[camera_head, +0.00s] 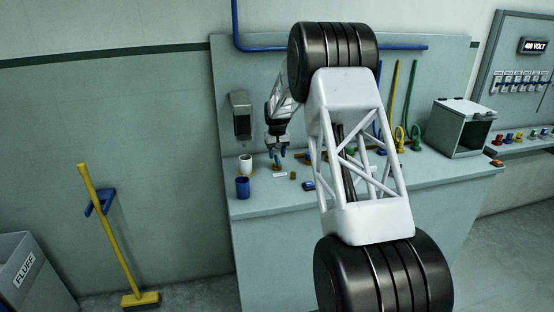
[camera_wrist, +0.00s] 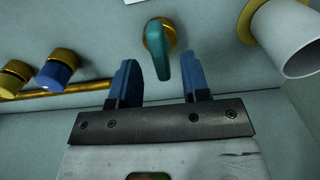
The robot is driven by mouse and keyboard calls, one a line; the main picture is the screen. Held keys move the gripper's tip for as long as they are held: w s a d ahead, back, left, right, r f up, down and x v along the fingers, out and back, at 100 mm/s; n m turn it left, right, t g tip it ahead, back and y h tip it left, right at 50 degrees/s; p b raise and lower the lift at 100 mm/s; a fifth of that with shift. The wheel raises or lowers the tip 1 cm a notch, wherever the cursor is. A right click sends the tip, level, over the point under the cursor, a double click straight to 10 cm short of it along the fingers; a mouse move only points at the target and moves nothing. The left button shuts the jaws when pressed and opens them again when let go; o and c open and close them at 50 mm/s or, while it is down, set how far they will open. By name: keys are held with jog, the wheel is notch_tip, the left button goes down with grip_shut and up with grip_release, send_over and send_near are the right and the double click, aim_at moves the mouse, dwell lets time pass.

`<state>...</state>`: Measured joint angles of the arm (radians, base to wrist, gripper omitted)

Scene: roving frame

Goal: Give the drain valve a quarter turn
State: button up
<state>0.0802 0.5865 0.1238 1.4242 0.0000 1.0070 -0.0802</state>
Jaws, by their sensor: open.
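The drain valve appears to be the teal lever handle (camera_wrist: 157,48) on a brass base, seen in the wrist view at top centre. The lever points down the picture, toward my gripper. My gripper (camera_wrist: 160,75) is open, with one blue finger on each side of the lever.
In the wrist view a white cup-like piece (camera_wrist: 291,38) on a brass ring is at right. A blue knob (camera_wrist: 56,72), a yellow knob (camera_wrist: 12,78) and a brass pipe (camera_wrist: 85,90) are at left. In the head view a blue cup (camera_head: 243,187) stands on the bench (camera_head: 262,203).

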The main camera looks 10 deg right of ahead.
jog(key=shift+f, duration=1.25)
grip_shut()
